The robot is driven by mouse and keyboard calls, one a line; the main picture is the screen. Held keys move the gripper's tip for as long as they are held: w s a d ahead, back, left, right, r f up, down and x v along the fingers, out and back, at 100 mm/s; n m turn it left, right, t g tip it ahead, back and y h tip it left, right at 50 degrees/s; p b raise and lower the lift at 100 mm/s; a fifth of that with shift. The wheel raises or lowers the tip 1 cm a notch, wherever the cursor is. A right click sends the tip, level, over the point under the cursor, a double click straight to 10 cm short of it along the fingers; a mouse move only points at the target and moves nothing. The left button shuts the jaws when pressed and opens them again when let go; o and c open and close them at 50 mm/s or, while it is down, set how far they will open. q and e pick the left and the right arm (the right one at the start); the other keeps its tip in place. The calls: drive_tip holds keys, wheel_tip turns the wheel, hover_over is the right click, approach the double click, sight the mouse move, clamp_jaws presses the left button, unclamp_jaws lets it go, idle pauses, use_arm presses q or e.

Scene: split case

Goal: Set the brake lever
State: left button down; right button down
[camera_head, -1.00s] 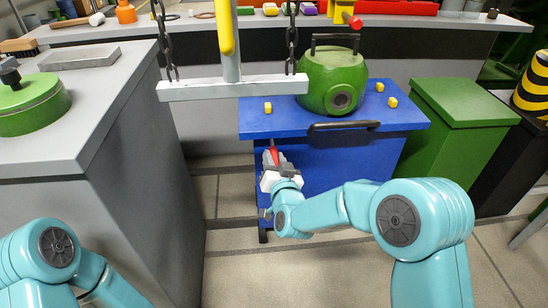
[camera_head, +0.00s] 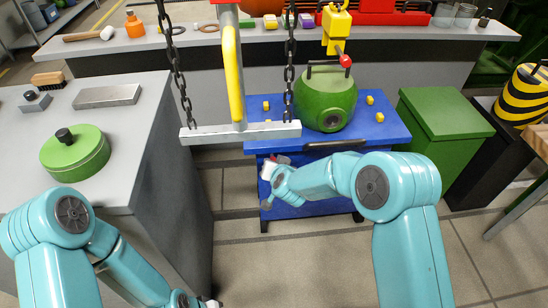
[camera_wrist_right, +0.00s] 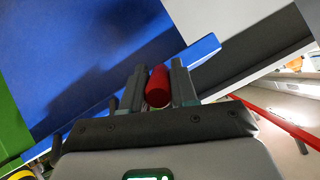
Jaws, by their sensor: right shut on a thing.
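The brake lever's red grip (camera_wrist_right: 157,86) is between the two grey fingers of my right gripper (camera_wrist_right: 158,88) in the right wrist view. The fingers are shut on it. In the head view my right gripper (camera_head: 279,161) is at the left front of the blue cart (camera_head: 390,128), below its top, and hides most of the lever. The green round case (camera_head: 326,98) sits on the cart top with a dark bar handle above it.
A grey beam (camera_head: 240,133) hangs on chains left of the green case. A grey counter (camera_head: 40,150) with a green lidded pot (camera_head: 75,155) stands at the left. A green bin (camera_head: 443,125) stands right of the cart. Floor in front is open.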

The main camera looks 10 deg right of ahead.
drive_tip(key=shift+r, duration=0.15)
idle(0.3)
drive_tip(key=c, duration=1)
unclamp_jaws()
drive_tip(key=shift+w, duration=0.1)
drive_tip(key=shift+o, duration=0.2)
drive_tip(key=p+v, duration=0.2)
drive_tip(key=v, duration=1.4)
drive_tip(key=shift+r+p, duration=0.3)
drive_tip(key=shift+p, duration=0.05)
